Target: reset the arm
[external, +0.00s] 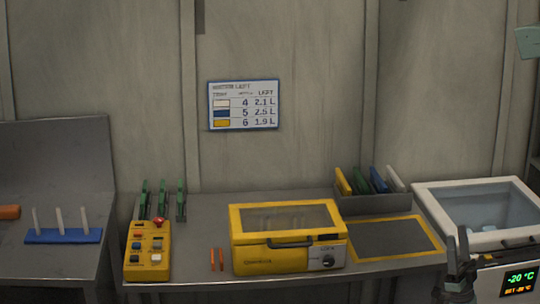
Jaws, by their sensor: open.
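My gripper (457,240) shows at the lower right of the external view, with its two dark fingers pointing up. The fingers are apart with nothing visible between them. It appears in front of the bench's right end and the left side of the white freezer (490,239). Most of my arm is out of frame below.
A yellow lidded box (288,263) stands mid-bench, with a yellow-edged dark mat (396,238) to its right. A yellow button panel (148,258) stands left. A grey bin (375,204) holds coloured panels behind the mat. A blue peg rack (63,236) sits far left.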

